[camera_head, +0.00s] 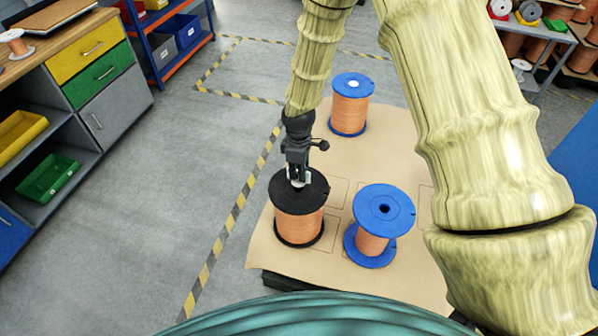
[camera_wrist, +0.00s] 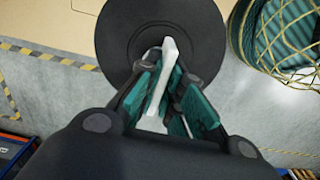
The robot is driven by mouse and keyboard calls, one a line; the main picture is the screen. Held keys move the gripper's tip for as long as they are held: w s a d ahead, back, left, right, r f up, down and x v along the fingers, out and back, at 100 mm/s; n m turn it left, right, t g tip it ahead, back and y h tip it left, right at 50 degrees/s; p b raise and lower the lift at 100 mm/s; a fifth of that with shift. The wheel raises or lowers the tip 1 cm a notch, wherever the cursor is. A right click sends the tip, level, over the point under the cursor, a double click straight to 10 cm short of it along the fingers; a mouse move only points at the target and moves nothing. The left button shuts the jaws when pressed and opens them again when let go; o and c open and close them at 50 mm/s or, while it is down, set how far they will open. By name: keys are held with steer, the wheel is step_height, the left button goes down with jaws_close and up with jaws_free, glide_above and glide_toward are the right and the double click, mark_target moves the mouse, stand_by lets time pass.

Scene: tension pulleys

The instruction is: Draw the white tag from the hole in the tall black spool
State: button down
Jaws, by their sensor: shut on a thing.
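The tall black spool (camera_head: 299,196), wound with copper wire, stands upright on the brown sheet at its front left. Its black top flange also fills the upper middle of the wrist view (camera_wrist: 125,45). My gripper (camera_head: 298,178) points down at the middle of that flange. In the wrist view, the white tag (camera_wrist: 160,80) sits between the teal fingers of my gripper (camera_wrist: 163,92), which are shut on it. The tag's far end reaches the middle of the flange. Whether that end is still inside the hole is hard to tell, as the fingers hide the hole.
A blue spool with copper wire (camera_head: 371,240) stands just right of the black one. Another blue spool (camera_head: 350,112) with a white spot on top stands farther back. The brown sheet (camera_head: 395,120) is bare between them. Drawers and shelves line the left; a rack stands back right.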

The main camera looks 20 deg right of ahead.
steer(key=shift+r, duration=0.1)
steer(key=shift+r+p, duration=1.7)
steer(key=shift+r, duration=0.25)
steer(key=shift+s+a+m, duration=0.15)
steer(key=shift+s+m, duration=0.3)
steer(key=shift+m, duration=0.15)
steer(key=s+a+m, duration=0.1)
steer(key=s+m, duration=0.5)
steer(key=m, duration=0.4)
steer(key=shift+r, duration=0.15)
